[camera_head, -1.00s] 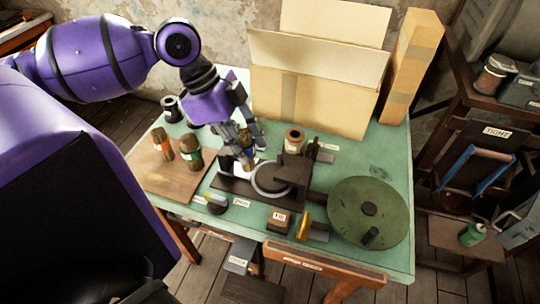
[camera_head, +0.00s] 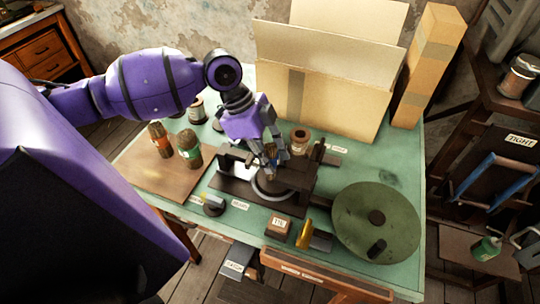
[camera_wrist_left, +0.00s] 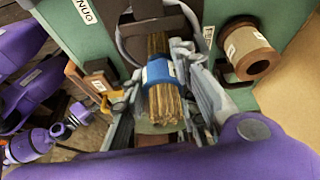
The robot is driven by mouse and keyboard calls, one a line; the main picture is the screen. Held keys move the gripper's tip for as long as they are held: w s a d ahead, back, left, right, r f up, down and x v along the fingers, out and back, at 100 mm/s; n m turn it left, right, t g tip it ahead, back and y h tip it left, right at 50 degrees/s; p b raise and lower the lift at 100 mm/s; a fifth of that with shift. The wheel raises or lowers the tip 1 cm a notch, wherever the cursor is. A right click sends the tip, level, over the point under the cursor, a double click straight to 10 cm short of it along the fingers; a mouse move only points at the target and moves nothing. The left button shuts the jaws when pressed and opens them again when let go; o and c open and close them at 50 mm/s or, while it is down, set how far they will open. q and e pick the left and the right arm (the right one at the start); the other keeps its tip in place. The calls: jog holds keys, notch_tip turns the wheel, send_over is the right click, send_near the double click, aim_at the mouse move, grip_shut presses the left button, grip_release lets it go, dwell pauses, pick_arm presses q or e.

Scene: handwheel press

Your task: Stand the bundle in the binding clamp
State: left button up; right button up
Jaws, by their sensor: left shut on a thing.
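My left gripper (camera_head: 271,164) is shut on a bundle of brown sticks with a blue band, seen clearly in the left wrist view (camera_wrist_left: 160,72). The gripper's fingers (camera_wrist_left: 158,95) lie on both sides of the bundle at the band. In the head view the gripper hides most of the bundle, just above the binding clamp's grey ring (camera_head: 256,190). The clamp's dark base (camera_head: 228,188) lies on the green table. I cannot tell whether the bundle's lower end is inside the ring or only above it. My right gripper is not in view.
Two bundles, one with an orange band (camera_head: 160,140) and one with a green band (camera_head: 189,150), stand on a brown board (camera_head: 150,172). A large green handwheel (camera_head: 350,215) is at the right. A spool (camera_head: 299,140) stands behind the clamp. An open cardboard box (camera_head: 330,100) fills the back.

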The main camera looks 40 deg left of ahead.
pick_arm(q)
jog(key=shift+r, duration=0.1)
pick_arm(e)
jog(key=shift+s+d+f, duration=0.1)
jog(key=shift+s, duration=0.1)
pick_arm(q)
jog(key=o, duration=1.2)
jog(key=shift+f, duration=0.2)
jog(key=shift+c, duration=0.2)
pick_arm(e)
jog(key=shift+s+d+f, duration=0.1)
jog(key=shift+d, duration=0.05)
pick_arm(q)
jog(key=shift+r, duration=0.25)
jog(key=p+v, duration=0.1)
jog(key=v, duration=1.1)
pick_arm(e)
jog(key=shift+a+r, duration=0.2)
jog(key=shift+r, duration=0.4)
